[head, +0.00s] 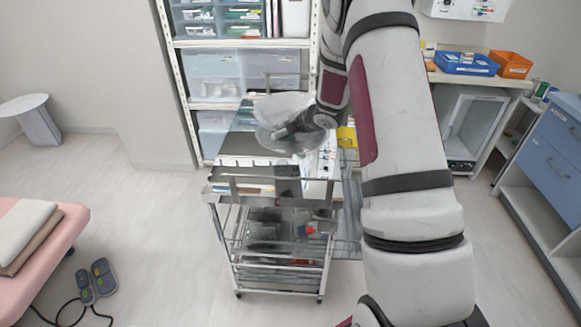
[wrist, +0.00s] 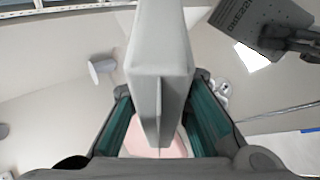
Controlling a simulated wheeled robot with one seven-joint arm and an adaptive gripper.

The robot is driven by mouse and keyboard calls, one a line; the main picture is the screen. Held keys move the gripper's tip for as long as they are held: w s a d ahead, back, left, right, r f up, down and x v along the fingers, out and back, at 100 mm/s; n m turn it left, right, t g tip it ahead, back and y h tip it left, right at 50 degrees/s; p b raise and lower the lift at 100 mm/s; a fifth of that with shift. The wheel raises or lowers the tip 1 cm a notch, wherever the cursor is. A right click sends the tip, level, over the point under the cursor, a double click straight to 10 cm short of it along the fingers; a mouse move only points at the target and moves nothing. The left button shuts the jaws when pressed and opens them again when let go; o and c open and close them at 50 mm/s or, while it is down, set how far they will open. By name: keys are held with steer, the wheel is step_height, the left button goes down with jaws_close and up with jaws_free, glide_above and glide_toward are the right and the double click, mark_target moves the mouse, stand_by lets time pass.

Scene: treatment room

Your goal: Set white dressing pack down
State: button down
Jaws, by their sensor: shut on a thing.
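My gripper (wrist: 162,125) is shut on the white dressing pack (wrist: 160,75), a pale slab standing between its two teal-padded fingers in the wrist view. In the head view my gripper (head: 285,131) is over the upper part of a steel trolley (head: 233,160), with a whitish, partly see-through shape (head: 284,107) around it. I cannot tell the pack's outline clearly there. Whether the pack touches the trolley top is not clear. My arm hides part of the trolley's right side.
Small items and a white tray (head: 322,165) crowd the trolley's right side; a yellow item (head: 347,136) is behind. Low rails edge its top. A grey box with lettering (wrist: 262,25) shows in the wrist view. Shelving (head: 240,42) stands behind, a pink couch (head: 60,240) at left.

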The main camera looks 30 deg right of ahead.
steer(key=shift+f+b, duration=1.3)
steer(key=shift+f, duration=1.4)
steer(key=c, duration=1.7)
jaws_free()
steer(key=shift+o, duration=0.2)
steer(key=shift+s, duration=0.1)
steer(key=p+v, duration=0.5)
steer(key=v, duration=0.3)
